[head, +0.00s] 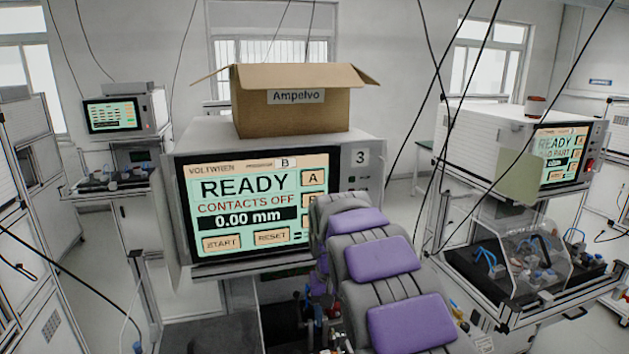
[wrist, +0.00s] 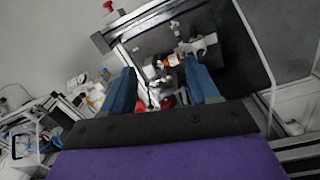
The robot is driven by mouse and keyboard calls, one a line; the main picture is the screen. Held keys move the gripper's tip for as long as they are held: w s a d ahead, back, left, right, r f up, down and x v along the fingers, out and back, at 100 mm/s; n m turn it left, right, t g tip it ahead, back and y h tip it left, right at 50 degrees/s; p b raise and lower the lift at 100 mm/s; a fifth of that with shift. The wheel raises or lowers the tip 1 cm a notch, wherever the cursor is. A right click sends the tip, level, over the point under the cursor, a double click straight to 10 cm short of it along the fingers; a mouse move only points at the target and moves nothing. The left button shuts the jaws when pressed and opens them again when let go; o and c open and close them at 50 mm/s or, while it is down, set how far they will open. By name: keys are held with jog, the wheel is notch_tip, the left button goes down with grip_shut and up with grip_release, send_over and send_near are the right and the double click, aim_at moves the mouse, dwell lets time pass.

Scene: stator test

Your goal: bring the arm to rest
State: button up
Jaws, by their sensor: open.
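My arm, grey with purple pads, reaches forward in the lower middle of the head view and covers part of the tester there. My gripper (wrist: 162,90) shows in the wrist view with its two blue fingers spread apart and nothing held between them. Beyond the fingers is a dark fixture plate (wrist: 150,40) with small metal and orange-red parts on it. I cannot tell how far the fingers are from those parts. The gripper's fingers are hidden in the head view.
The tester (head: 180,200) ahead reads READY, CONTACTS OFF, 0.00 mm. An open cardboard box (head: 290,115) labelled Ampelvo sits on top. Another tester (head: 500,140) stands at right above a clear-covered fixture (head: 525,255). A third (head: 120,110) is at back left. Dark cables hang across the view.

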jog(key=s+d+r, duration=0.3)
jog(key=s+d, duration=0.2)
jog(key=s, duration=0.5)
jog(key=s+d+f+b, duration=0.1)
jog(key=s+d+f, duration=0.1)
jog(key=s, duration=1.3)
jog(key=s+d+f+g+b, duration=0.1)
jog(key=s+f, duration=0.3)
jog(key=s, duration=1.1)
jog(key=shift+s+d+f+y+b, duration=0.35)
jog(key=shift+d+b, duration=0.15)
jog(key=shift+d, duration=0.35)
